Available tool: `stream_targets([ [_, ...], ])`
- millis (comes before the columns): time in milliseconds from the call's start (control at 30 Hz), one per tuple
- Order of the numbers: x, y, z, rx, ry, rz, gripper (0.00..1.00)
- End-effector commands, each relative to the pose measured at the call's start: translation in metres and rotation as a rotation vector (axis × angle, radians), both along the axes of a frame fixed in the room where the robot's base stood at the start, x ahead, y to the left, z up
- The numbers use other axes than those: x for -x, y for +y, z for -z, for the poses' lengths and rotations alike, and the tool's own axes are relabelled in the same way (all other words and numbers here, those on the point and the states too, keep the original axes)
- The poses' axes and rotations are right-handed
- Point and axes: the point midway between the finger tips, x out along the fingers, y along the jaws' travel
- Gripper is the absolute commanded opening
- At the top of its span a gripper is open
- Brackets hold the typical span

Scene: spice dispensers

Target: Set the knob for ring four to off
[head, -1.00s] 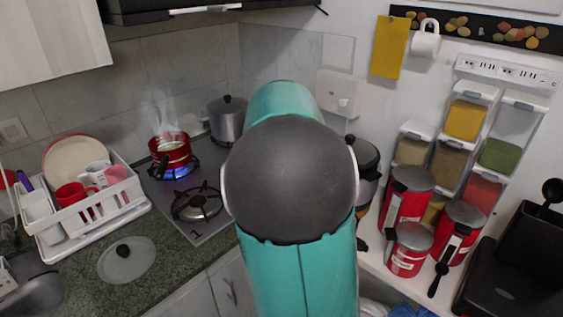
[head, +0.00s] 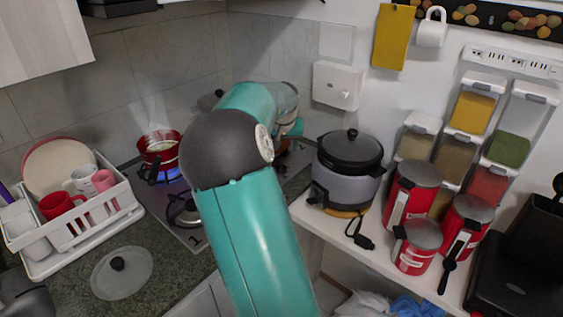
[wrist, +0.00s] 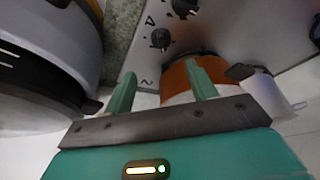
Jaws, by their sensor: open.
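The stove (head: 148,193) is partly hidden behind my arm in the head view. In the wrist view the stove panel (wrist: 215,45) shows a dark knob (wrist: 161,38) and another dark knob (wrist: 183,8) at the top edge. My arm hides the gripper's fingers in the head view.
A steaming red pot (head: 157,143) sits over a blue flame. A rice cooker (head: 348,175) stands right of my arm. In the wrist view an orange-brown object (wrist: 178,80) lies behind the fingers, and a large grey appliance (wrist: 60,45) fills the left. A dish rack (head: 90,235) stands left.

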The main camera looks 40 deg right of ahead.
Motion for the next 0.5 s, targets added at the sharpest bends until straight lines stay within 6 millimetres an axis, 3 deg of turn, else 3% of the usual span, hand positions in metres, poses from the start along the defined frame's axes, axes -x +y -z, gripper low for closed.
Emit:
stream_targets([
  [300, -0.019, -0.018, 0.062, -0.002, 0.005, 0.000, 0.57],
  [500, -0.029, -0.026, 0.089, -0.001, 0.003, -0.001, 0.57],
])
